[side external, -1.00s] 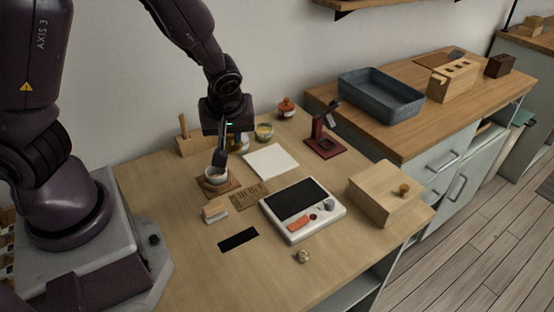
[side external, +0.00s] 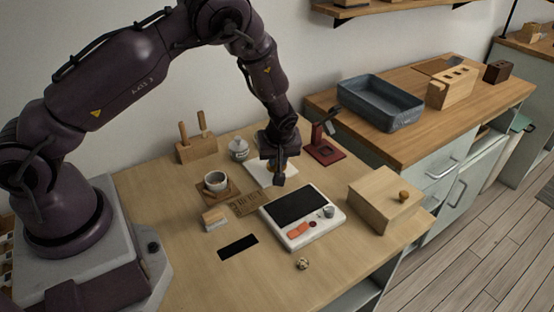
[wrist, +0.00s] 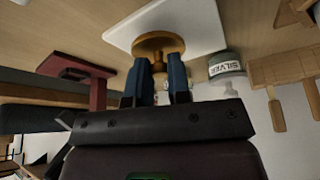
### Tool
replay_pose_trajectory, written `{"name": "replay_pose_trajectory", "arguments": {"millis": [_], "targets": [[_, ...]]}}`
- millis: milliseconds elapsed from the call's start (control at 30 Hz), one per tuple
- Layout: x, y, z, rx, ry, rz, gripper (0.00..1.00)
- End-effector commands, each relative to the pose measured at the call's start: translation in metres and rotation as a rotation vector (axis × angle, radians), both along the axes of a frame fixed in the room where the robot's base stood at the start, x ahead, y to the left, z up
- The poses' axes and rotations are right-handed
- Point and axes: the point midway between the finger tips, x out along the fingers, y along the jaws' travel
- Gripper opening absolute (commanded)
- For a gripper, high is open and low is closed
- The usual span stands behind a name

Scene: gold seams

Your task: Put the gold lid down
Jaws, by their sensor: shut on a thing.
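The gold lid (wrist: 150,40) is a round gold-brown disc with a knob, seen in the wrist view against the white tile (wrist: 196,22). My gripper (wrist: 160,72) is shut on the lid, its two blue fingers either side of the knob. In the side view my gripper (side external: 280,180) is low at the right part of the white tile (side external: 256,168), and it mostly hides the lid. I cannot tell whether the lid touches the tile.
A jar marked SILVER (wrist: 226,66) stands beside the tile. A dark red stand (side external: 324,153) is close to the right of my gripper. A white device (side external: 302,216) lies in front. A cup (side external: 216,181) sits on a wooden base, left. A peg holder (side external: 196,149) stands behind.

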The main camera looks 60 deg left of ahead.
Motion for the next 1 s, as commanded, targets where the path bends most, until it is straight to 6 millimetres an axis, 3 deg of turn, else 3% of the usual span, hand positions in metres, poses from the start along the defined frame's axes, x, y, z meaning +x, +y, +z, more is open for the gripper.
{"name": "replay_pose_trajectory", "arguments": {"millis": [100,467,500,600,867,1000], "targets": [[0.000,0.000,-0.010,0.000,0.000,0.000,0.00],[0.000,0.000,-0.013,-0.001,-0.002,0.000,0.00],[0.000,0.000,-0.013,-0.001,-0.003,0.000,0.23],[0.000,0.000,-0.013,-0.001,-0.003,0.000,0.44],[0.000,0.000,-0.012,-0.001,-0.002,0.000,0.44],[0.000,-0.003,-0.003,0.000,-0.004,-0.002,0.44]]}}
